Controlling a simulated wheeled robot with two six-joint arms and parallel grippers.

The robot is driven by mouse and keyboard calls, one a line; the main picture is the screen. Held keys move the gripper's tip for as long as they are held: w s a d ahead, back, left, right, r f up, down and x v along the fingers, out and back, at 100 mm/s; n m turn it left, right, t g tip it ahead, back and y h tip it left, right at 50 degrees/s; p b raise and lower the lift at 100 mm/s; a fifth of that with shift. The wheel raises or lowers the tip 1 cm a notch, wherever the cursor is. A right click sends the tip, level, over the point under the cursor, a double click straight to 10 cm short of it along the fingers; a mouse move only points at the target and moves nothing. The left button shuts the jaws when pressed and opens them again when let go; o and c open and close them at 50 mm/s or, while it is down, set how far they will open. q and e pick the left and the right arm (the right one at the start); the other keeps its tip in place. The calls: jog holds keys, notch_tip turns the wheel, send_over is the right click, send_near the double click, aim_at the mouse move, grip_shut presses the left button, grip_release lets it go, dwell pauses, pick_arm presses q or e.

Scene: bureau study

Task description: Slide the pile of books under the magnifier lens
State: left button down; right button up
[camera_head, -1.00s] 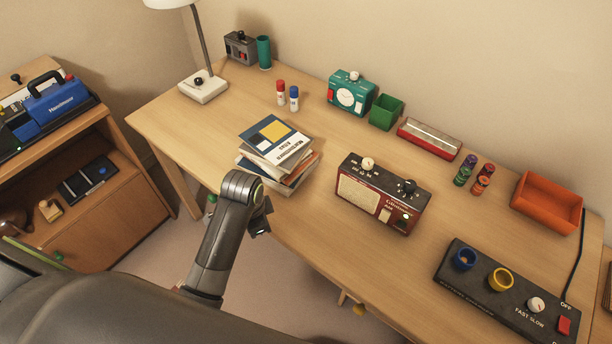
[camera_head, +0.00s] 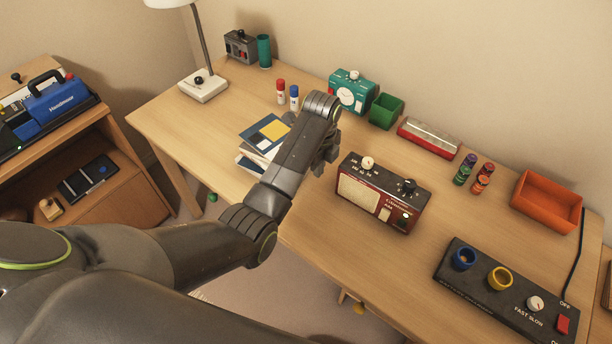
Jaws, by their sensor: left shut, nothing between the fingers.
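The pile of books (camera_head: 256,134) lies near the desk's front edge, left of the radio, with a blue, yellow and white cover on top. My left arm now hides its right side. My left gripper (camera_head: 326,164) is shut and empty, over the desk between the pile and the radio. I cannot tell if it touches the books. A white stand (camera_head: 203,87) with a grey pole is at the desk's back left; its white head (camera_head: 168,3) is cut by the top edge. It may hold the magnifier lens, but no lens shows. My right gripper is not in view.
A red radio (camera_head: 380,194) stands right of my gripper. Red and blue glue-like tubes (camera_head: 287,96), a teal timer (camera_head: 351,92) and a green bin (camera_head: 386,111) stand behind. The desk surface (camera_head: 190,125) between the pile and the white stand is clear.

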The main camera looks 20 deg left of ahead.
pick_arm(q)
notch_tip(320, 180, down, 7)
jog(key=shift+f, duration=0.2)
jog(key=shift+w+a+r+p, duration=0.1)
jog(key=shift+w+a+p, duration=0.15)
jog(key=shift+a, duration=0.35)
jog(key=shift+w+a+p, duration=0.1)
jog(key=shift+w+a, duration=0.1)
jog(key=shift+a, duration=0.4)
jog(key=shift+w+a, duration=0.2)
jog(key=shift+a, duration=0.5)
